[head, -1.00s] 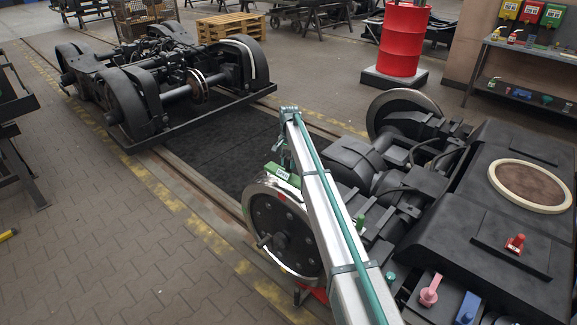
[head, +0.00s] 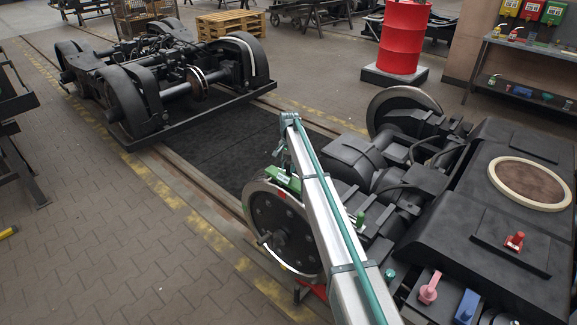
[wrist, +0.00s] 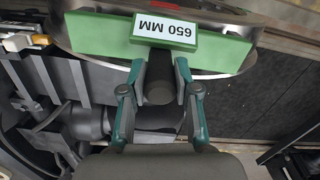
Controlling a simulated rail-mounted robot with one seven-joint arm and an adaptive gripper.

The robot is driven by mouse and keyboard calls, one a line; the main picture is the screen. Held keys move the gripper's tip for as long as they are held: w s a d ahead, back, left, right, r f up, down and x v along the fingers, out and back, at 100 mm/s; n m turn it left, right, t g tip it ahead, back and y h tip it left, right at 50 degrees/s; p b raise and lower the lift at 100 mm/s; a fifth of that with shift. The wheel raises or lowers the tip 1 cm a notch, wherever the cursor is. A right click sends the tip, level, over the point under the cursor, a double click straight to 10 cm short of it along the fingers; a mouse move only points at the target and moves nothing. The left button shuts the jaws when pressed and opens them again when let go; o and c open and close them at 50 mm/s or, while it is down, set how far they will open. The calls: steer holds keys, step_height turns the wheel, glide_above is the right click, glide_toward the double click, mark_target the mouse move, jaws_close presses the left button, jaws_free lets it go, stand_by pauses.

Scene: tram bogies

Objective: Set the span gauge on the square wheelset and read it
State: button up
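The span gauge (wrist: 232,50) is a green bar with a white "650 MM" label and a dark round handle. In the wrist view, the teal fingers of my gripper (wrist: 160,78) lie on both sides of the handle and hold it. In the head view, the gauge (head: 284,180) is at the top of the near wheel (head: 268,212), partly behind my arm. My gripper is just above it. The bar overlaps the wheel's bright rim (wrist: 90,25) in the wrist view; I cannot tell whether they touch. The far wheel (head: 385,103) of this bogie is bare.
Another bogie (head: 150,85) stands on the rails at the back left. The near bogie's dark frame (head: 440,240) fills the right, with a red knob (head: 515,241), a pink lever (head: 429,290) and a blue block (head: 467,307). A red drum (head: 403,40) stands behind.

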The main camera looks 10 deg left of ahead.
steer(key=o, duration=0.4)
steer(key=shift+o, duration=0.2)
steer(key=shift+r, duration=0.15)
step_height(320, 180, up, 13)
steer(key=b, duration=0.1)
steer(key=shift+w+b, duration=0.2)
steer(key=shift+b, duration=0.15)
steer(key=shift+d, duration=0.1)
steer(key=s+d+f+n, duration=0.2)
steer(key=s+d+f, duration=0.4)
steer(key=s+f, duration=0.6)
steer(key=s+d+f+n+g, duration=0.1)
steer(key=s+d+f+n, duration=0.1)
steer(key=s+d+f, duration=0.7)
steer(key=s+d+f+n, duration=0.2)
steer(key=s+d+f, duration=0.1)
steer(key=s+f, duration=1.1)
steer(key=s+d+f+g, duration=0.1)
steer(key=s+d+f, duration=0.2)
steer(key=s, duration=1.1)
steer(key=s+d+f+g, duration=0.2)
steer(key=s+d+f, duration=0.2)
steer(key=s, duration=1.1)
steer(key=s+d+f+m+g, duration=0.1)
steer(key=s+d+f+g, duration=0.1)
steer(key=s, duration=1.2)
steer(key=shift+s+d+f, duration=0.35)
steer(key=shift+d+f, duration=0.35)
steer(key=shift+d, duration=0.1)
